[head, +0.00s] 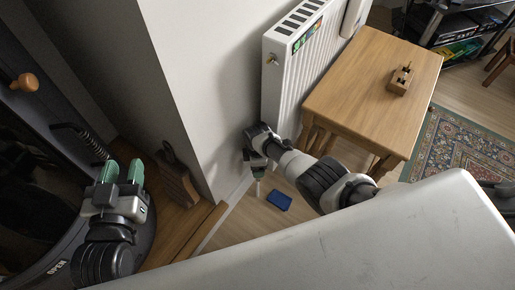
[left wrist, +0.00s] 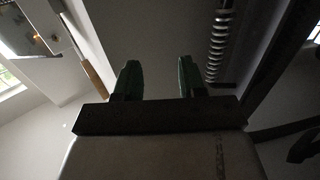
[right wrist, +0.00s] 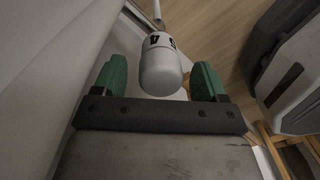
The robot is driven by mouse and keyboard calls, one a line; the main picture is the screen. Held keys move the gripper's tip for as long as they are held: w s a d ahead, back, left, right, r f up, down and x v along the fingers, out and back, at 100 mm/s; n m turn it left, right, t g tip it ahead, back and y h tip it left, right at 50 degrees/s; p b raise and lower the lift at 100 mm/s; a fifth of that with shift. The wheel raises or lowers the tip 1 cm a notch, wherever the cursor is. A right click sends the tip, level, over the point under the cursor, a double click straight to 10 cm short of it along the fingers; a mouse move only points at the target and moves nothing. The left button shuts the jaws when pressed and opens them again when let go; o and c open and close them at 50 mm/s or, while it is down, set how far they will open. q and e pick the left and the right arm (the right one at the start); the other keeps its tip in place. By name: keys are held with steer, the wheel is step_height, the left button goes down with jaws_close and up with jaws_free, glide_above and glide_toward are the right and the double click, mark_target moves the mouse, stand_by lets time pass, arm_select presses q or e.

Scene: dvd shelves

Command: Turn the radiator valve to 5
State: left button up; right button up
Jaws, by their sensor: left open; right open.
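The radiator valve (right wrist: 162,72) is a white rounded cylinder with dark digits on its far end, partly cut off from sight; one looks like a 4. It lies between the green fingers of my right gripper (right wrist: 161,66), which is open, with a gap on each side. In the head view my right gripper (head: 257,166) is low beside the white radiator (head: 300,75), and the valve is mostly hidden. A thin white pipe (right wrist: 157,10) shows beyond the valve. My left gripper (head: 122,170) is open and empty at the left; its fingers also show in the left wrist view (left wrist: 156,77).
A wooden table (head: 350,85) with a small wooden block (head: 401,79) stands right of the radiator. A blue object (head: 279,200) lies on the floor. A dark stove (head: 30,130) with a coiled handle and a wooden block (head: 177,182) are near my left gripper.

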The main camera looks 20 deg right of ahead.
step_height(320, 180, up, 4)
steer(key=shift+p, duration=1.25)
step_height(320, 180, up, 4)
steer(key=shift+w+f+p, duration=0.1)
steer(key=shift+p, duration=1.15)
arm_select(q)
steer(key=s+a+f+g+y, duration=0.2)
steer(key=s+f+g, duration=0.2)
steer(key=s+g, duration=0.2)
steer(key=s+a+f+g+y, duration=0.1)
steer(key=s+a+f+g, duration=0.2)
steer(key=s+f+g, duration=0.2)
steer(key=shift+s+a+f+n+g+y, duration=0.3)
steer(key=shift+s+g+y, duration=0.1)
steer(key=shift+s+g, duration=0.75)
arm_select(e)
steer(key=shift+r, duration=0.25)
arm_select(q)
steer(key=shift+w, duration=0.2)
